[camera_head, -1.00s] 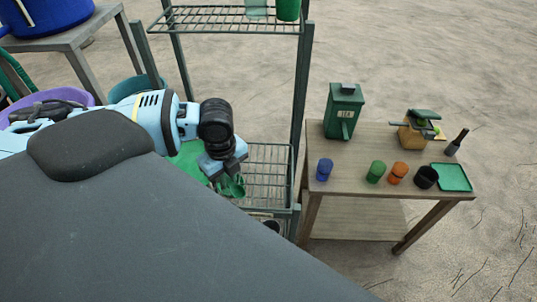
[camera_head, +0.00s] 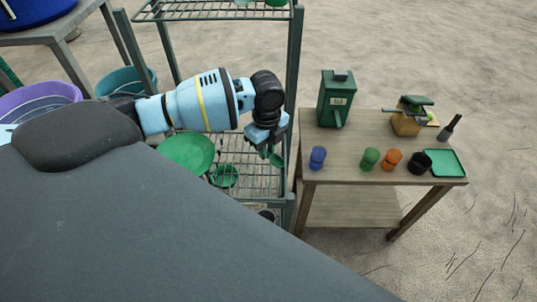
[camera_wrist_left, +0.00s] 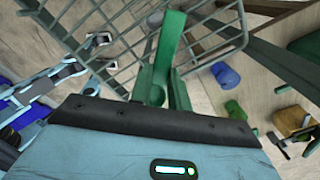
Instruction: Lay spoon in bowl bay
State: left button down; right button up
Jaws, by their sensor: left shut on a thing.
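My left gripper (camera_head: 266,149) is shut on a green spoon (camera_head: 276,160), held over the right part of the wire rack's shelf. In the left wrist view the green spoon (camera_wrist_left: 170,42) sticks out ahead of the jaws, with wire mesh behind it. A large green bowl (camera_head: 187,152) and a smaller green bowl (camera_head: 223,176) sit on the rack shelf, left of and below the gripper. I cannot tell which part is the bowl bay.
The metal rack (camera_head: 292,80) has an upright post close to my gripper. Right of it a wooden table (camera_head: 385,135) carries a green grinder-like box (camera_head: 338,97), several cups, a green tray (camera_head: 445,163) and a dark bottle (camera_head: 451,127). A purple basin (camera_head: 40,97) stands at left.

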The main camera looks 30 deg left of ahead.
aim_at(268, 152)
pick_arm(q)
jog(key=shift+w+d+f, duration=0.1)
jog(key=shift+w+f, duration=0.1)
jog(key=shift+f, duration=1.55)
jog(key=shift+f, duration=0.2)
jog(key=c, duration=1.3)
grip_release()
jog(key=shift+r, duration=0.15)
notch_tip(268, 152, up, 12)
jog(key=shift+r+p, duration=0.1)
jog(key=shift+p, duration=0.35)
